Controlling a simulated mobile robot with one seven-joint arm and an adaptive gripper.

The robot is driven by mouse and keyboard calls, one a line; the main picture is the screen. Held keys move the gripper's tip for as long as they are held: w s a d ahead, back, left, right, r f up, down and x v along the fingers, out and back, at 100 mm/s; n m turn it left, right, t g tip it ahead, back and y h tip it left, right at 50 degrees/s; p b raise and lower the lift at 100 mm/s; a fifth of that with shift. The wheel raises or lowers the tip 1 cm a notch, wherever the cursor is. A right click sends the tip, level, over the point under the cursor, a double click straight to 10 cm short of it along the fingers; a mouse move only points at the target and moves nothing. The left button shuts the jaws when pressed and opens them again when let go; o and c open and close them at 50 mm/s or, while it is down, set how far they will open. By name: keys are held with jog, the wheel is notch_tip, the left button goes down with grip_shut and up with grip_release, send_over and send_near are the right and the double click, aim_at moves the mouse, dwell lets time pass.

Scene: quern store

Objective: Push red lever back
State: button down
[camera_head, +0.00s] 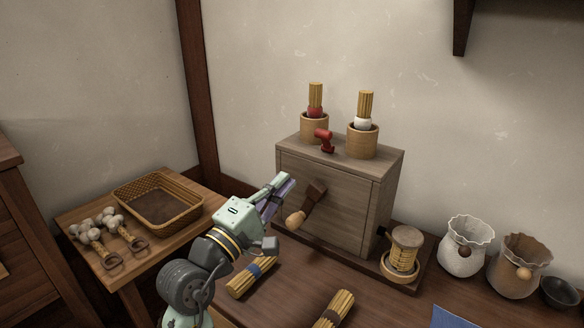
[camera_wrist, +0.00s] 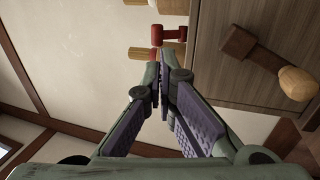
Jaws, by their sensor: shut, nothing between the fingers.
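The red lever (camera_head: 323,138) stands on top of a grey-brown wooden box (camera_head: 330,211), near its front edge, between two wooden cups. It also shows in the wrist view (camera_wrist: 169,34), at the top, just beyond my fingertips. My gripper (camera_head: 284,183) is shut and empty, in front of the box's left side and lower than its top. In the wrist view the fingertips (camera_wrist: 161,70) point toward the lever, apart from it as far as I can tell. A crank with a round wooden knob (camera_head: 295,218) sticks out of the box's front.
A cup with a red-banded bundle (camera_head: 315,126) and a cup with a white-banded bundle (camera_head: 362,140) stand behind the lever. Straw bundles (camera_head: 252,275) lie on the table in front. A basket (camera_head: 158,198) stands left; sacks (camera_head: 463,246) stand right.

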aim_at(321, 138)
jog(key=p+x, duration=0.4)
jog(key=x, duration=0.7)
jog(key=shift+w+d+r, duration=0.1)
jog(key=shift+w+r, duration=0.05)
jog(key=shift+w+d, duration=0.3)
jog(key=shift+w, duration=0.25)
jog(key=shift+w+r+p, duration=0.1)
jog(key=shift+p, duration=0.2)
jog(key=shift+d+r, duration=0.1)
jog(key=shift+r, duration=0.1)
